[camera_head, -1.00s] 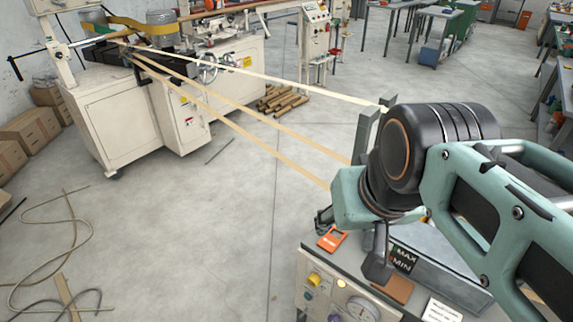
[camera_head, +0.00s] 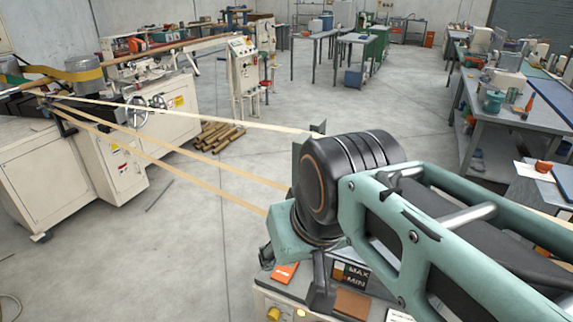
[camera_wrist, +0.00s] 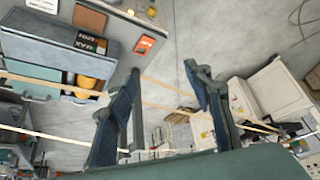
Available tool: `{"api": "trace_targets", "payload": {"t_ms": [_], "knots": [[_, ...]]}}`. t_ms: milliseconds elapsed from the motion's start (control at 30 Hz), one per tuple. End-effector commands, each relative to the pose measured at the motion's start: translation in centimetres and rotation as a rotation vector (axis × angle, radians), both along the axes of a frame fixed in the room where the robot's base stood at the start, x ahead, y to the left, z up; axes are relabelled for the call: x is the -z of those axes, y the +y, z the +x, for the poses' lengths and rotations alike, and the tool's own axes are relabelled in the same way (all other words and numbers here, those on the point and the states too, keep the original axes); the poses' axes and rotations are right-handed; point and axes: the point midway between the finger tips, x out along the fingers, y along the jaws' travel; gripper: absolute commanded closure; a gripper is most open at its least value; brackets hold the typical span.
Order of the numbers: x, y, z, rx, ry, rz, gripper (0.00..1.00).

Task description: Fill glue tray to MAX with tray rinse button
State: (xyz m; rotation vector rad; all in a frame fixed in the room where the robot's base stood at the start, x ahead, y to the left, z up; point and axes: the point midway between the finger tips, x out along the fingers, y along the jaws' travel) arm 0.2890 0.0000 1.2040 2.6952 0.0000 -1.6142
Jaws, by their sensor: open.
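The glue tray's MAX and MIN marks show on a dark label (camera_head: 352,275) at the bottom of the head view, partly behind my arm. The label also shows in the wrist view (camera_wrist: 90,42), on the grey-blue tray housing (camera_wrist: 45,45). I cannot tell the glue level. A yellow button (camera_head: 273,313) shows at the lower edge of the head view; the panel below is cut off. I cannot read which button is the tray rinse. My gripper (camera_wrist: 163,70) is open and empty, its fingers apart in the wrist view, clear of the panel.
Pale paper strips (camera_head: 175,158) stretch from the winder (camera_head: 110,160) to near my arm. An orange card (camera_head: 285,272) and a brown block (camera_head: 351,304) lie near the tray. Workbenches (camera_head: 515,125) stand at the right. The floor between is open.

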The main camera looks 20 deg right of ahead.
Motion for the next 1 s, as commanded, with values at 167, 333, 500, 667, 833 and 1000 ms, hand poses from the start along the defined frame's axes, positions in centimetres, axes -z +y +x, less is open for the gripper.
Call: {"api": "trace_targets", "payload": {"t_ms": [167, 333, 500, 667, 833, 1000], "knots": [[0.0, 0.0, 0.0, 0.0, 0.0, 0.0, 0.74], [0.0, 0.0, 0.0, 0.0, 0.0, 0.0, 0.93], [0.0, 0.0, 0.0, 0.0, 0.0, 0.0, 1.0], [0.0, 0.0, 0.0, 0.0, 0.0, 0.0, 1.0], [0.0, 0.0, 0.0, 0.0, 0.0, 0.0, 1.0], [0.0, 0.0, 0.0, 0.0, 0.0, 0.0, 1.0]]}}
